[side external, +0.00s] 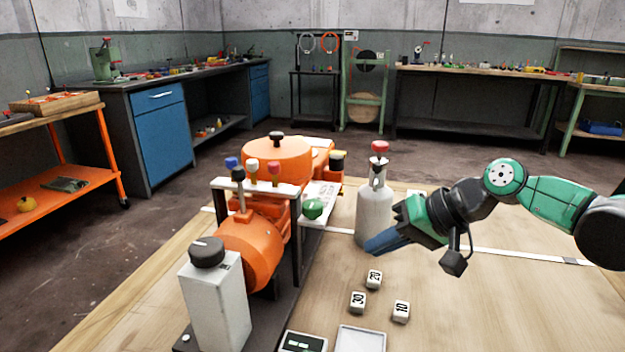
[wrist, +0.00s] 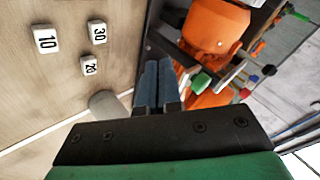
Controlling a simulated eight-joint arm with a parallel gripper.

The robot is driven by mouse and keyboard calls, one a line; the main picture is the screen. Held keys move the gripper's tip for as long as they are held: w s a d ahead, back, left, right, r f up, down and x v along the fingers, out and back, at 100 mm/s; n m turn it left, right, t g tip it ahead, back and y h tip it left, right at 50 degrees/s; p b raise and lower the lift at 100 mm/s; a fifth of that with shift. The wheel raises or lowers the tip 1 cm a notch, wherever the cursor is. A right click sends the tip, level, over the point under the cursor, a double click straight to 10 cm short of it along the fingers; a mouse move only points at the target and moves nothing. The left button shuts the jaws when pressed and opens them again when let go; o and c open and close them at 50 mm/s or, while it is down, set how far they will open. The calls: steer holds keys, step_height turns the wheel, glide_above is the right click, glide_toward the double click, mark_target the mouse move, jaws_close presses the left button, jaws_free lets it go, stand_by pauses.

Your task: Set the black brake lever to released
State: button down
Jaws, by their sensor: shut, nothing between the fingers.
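A lever with a black knob (side external: 238,173) and a grey shaft stands upright on the orange cylinder (side external: 250,248). Other black knobs are on the orange housing (side external: 277,136), at its right end (side external: 338,157) and on the white box (side external: 207,252). No label shows which is the brake lever. My gripper (side external: 375,246) points left with its blue-grey fingers together and empty, in front of the grey bottle and right of the orange machine, apart from the levers. In the wrist view the closed fingers (wrist: 157,72) point beside the orange machine (wrist: 215,27).
A grey bottle (side external: 374,215) with a red top stands close behind my fingers. Blue, white and red knobs (side external: 253,165) line a white rail. A green knob (side external: 313,208) is at the machine's right. Numbered white blocks (side external: 358,301) lie in front on the table; the table right of them is clear.

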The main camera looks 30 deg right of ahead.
mark_target(241, 192)
steer(key=w+a+r+m+t+y, duration=0.2)
steer(key=w+r+m+t+y, duration=0.2)
steer(key=w+m+y, duration=0.3)
steer(key=r+m+y, duration=0.1)
steer(key=m, duration=0.1)
steer(key=shift+w+a+r+m+t, duration=0.25)
steer(key=shift+w+r+m+t, duration=0.05)
steer(key=shift+r+t, duration=0.1)
steer(key=x, duration=1)
steer(key=shift+s+a, duration=0.1)
